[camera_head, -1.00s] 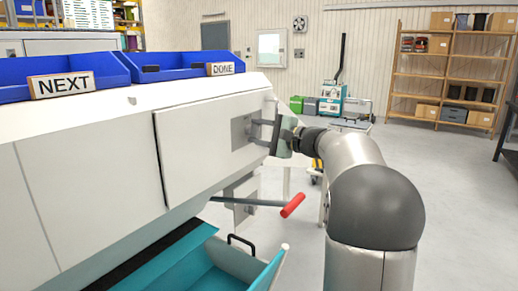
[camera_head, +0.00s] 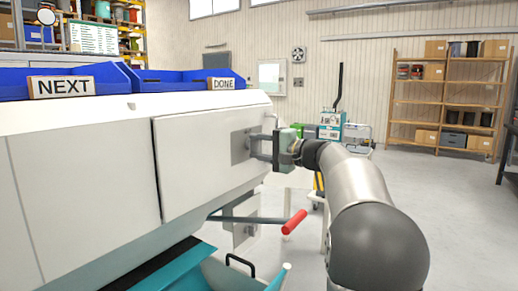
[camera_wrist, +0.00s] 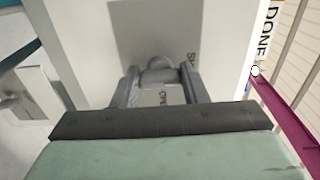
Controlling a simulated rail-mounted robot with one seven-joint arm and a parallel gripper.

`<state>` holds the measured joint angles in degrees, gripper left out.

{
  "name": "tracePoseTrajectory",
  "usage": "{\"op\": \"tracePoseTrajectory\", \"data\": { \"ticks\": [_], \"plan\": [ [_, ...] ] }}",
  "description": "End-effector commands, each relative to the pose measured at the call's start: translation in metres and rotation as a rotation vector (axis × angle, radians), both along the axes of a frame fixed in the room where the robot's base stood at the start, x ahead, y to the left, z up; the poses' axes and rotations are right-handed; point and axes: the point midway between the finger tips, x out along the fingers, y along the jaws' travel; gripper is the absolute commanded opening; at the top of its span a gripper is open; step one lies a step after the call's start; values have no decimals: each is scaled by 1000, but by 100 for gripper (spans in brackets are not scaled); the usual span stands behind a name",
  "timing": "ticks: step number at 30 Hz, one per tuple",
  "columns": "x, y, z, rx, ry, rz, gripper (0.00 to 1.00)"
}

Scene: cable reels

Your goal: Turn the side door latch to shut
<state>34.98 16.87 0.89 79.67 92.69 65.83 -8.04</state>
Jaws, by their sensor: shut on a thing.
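The side door (camera_head: 200,170) is a flat white panel, closed flush with the white machine body as far as I can see. A grey latch plate (camera_head: 238,147) sits near its right edge. My gripper (camera_head: 254,146) reaches this plate from the right, with its fingers against the latch. In the wrist view, my gripper (camera_wrist: 160,92) has one finger on each side of the grey latch knob (camera_wrist: 159,72) and is shut on it. The latch's exact angle is unclear.
A lever with a red grip (camera_head: 294,221) sticks out below the door. A teal bin (camera_head: 225,275) stands under it. Blue trays (camera_head: 180,84) signed NEXT and DONE sit on top of the machine. Open floor lies to the right, before a shelf rack (camera_head: 447,95).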

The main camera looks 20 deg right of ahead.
Motion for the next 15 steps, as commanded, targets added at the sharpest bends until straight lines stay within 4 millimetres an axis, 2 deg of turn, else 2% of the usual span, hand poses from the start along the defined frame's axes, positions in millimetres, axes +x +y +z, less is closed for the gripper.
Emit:
{"op": "tracePoseTrajectory", "data": {
  "ticks": [3,4,6,15],
  "plan": [
    [0,0,0,-2,-1,0,17],
    [0,0,0,-2,-1,0,48],
    [0,0,0,-2,-1,0,61],
    [-1,-1,0,0,0,-1,61]
  ]
}}
